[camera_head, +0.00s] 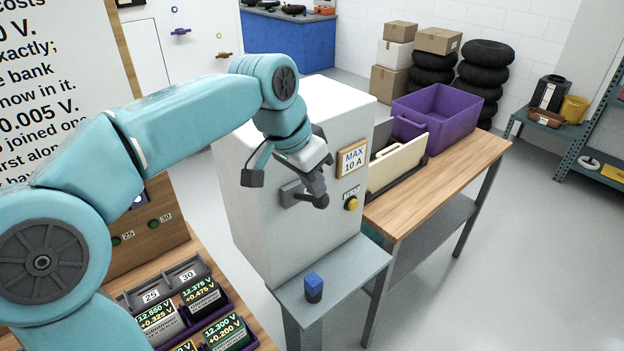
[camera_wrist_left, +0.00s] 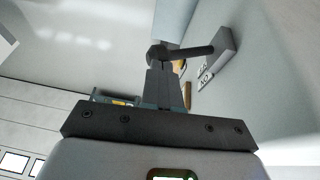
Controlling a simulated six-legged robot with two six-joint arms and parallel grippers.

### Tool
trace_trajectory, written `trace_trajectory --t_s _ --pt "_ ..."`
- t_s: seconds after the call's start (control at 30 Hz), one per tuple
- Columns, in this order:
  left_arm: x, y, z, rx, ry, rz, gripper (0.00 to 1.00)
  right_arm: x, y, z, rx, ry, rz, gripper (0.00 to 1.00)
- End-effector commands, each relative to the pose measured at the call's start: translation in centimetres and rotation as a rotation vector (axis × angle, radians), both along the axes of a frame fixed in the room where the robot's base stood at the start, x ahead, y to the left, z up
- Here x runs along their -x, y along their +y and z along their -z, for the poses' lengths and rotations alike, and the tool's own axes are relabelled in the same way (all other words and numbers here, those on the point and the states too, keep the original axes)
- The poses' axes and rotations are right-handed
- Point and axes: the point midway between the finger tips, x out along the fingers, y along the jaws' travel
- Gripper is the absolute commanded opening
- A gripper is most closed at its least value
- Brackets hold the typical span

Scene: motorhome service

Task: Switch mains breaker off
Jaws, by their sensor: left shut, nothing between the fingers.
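The mains breaker is a dark lever (camera_wrist_left: 190,52) on a grey base plate (camera_wrist_left: 222,55), with a rounded knob at its free end. In the head view the breaker's grey base (camera_head: 289,194) is on the front of a white cabinet (camera_head: 262,165), partly hidden by my gripper. My left gripper (camera_head: 314,184) is in front of the cabinet, at the lever. In the left wrist view its fingers (camera_wrist_left: 164,82) are shut with nothing between them, and their tips are at the knob end; I cannot tell whether they touch. A small white label beside the lever is only partly readable. My right gripper is out of view.
A wooden bench (camera_head: 440,185) with a purple crate (camera_head: 437,112) stands at right.

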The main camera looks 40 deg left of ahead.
Motion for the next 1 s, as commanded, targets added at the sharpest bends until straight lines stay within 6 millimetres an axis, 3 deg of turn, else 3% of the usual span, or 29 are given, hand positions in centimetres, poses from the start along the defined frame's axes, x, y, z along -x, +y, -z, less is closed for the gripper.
trace_trajectory --t_s 0.37,1.0 --pt "0.1 -1.7 2.0 -0.185 -0.02 0.009 0.0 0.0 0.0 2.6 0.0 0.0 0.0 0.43" --pt "0.3 -4.2 8.2 -0.769 -0.069 0.005 0.0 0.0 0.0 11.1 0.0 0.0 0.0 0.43"
